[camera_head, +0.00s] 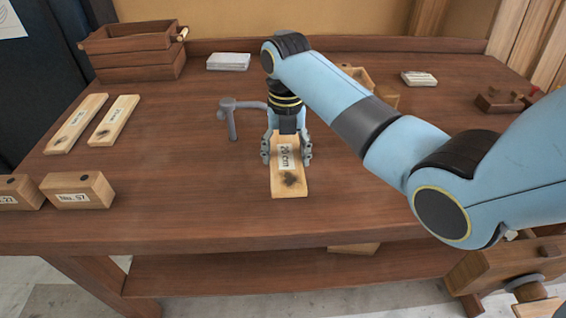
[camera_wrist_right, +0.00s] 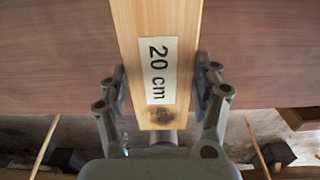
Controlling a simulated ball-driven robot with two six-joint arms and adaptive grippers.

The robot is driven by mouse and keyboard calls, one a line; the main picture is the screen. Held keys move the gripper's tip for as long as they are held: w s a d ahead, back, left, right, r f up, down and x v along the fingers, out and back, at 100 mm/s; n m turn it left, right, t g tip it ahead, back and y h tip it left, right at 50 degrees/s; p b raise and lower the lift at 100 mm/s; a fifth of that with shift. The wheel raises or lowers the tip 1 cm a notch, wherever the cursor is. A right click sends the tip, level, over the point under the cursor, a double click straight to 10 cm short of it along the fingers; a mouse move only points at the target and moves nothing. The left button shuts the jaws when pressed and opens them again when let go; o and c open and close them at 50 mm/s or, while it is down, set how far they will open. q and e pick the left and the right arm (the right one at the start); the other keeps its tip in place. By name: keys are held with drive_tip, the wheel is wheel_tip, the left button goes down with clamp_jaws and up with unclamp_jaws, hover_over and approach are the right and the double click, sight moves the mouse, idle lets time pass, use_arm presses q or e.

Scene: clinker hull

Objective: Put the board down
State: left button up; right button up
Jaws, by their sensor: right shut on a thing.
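The board (camera_head: 289,185) is a short pale plank with a "20 cm" label and a dark knot near its near end. My right gripper (camera_head: 287,150) is shut on its two long sides, over the middle of the workbench. In the right wrist view the board (camera_wrist_right: 157,25) runs up from between the fingers of the right gripper (camera_wrist_right: 162,90). Whether the board touches the bench top cannot be told. My left gripper is not in view.
A grey clamp-like tool (camera_head: 232,118) stands just left of the gripper. Two labelled boards (camera_head: 76,124) (camera_head: 114,120) lie at left, with wooden blocks (camera_head: 78,190) in front. A wooden crate (camera_head: 135,55) and white stack (camera_head: 228,62) are behind.

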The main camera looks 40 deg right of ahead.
sight(284, 163)
drive_tip(key=shift+w+d+f, duration=0.3)
drive_tip(key=shift+w+f, duration=0.4)
drive_tip(key=shift+f, duration=0.15)
wheel_tip(284, 163, down, 2)
drive_tip(key=shift+f, duration=0.6)
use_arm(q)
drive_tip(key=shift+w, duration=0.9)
use_arm(e)
drive_tip(key=shift+f, duration=0.15)
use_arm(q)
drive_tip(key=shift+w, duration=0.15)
use_arm(e)
drive_tip(key=o, duration=1.2)
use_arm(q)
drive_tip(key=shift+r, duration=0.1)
use_arm(e)
drive_tip(key=shift+o, duration=0.2)
drive_tip(key=shift+r, duration=0.35)
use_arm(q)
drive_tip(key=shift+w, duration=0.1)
use_arm(e)
wheel_tip(284, 163, up, 12)
drive_tip(key=shift+f, duration=0.2)
